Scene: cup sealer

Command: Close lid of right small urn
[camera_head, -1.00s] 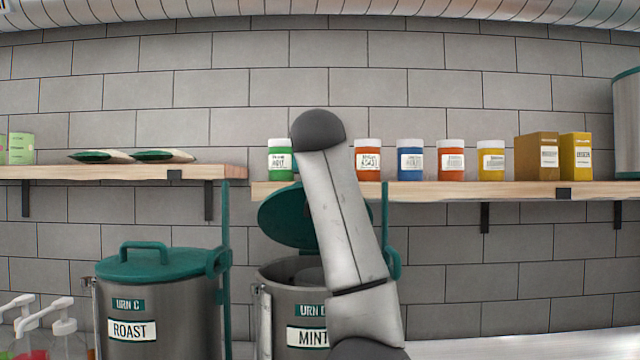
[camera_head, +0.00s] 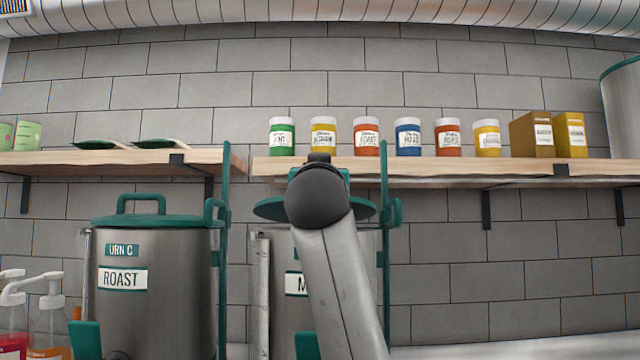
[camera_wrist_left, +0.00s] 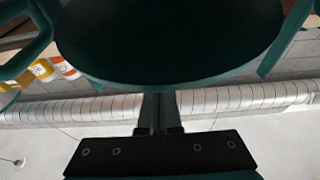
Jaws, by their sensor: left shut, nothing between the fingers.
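The right small urn (camera_head: 280,300) is a grey steel cylinder, its label mostly hidden behind my arm. Its green lid (camera_head: 268,210) lies nearly level at the top of the urn. My arm hides its middle, and I cannot tell whether it is fully seated. In the left wrist view the lid (camera_wrist_left: 170,40) is a large dark green disc filling the top. My left gripper (camera_wrist_left: 157,105) is shut and empty, its fingertips at the lid's edge; I cannot tell whether they touch. In the head view the gripper is mostly hidden behind my wrist. My right gripper is not in view.
A ROAST urn (camera_head: 165,285) with its lid down stands at left. A wooden shelf (camera_head: 420,170) with several jars and boxes hangs above the right urn. A green upright post (camera_head: 385,260) stands beside that urn. Pump bottles (camera_head: 50,325) are at lower left.

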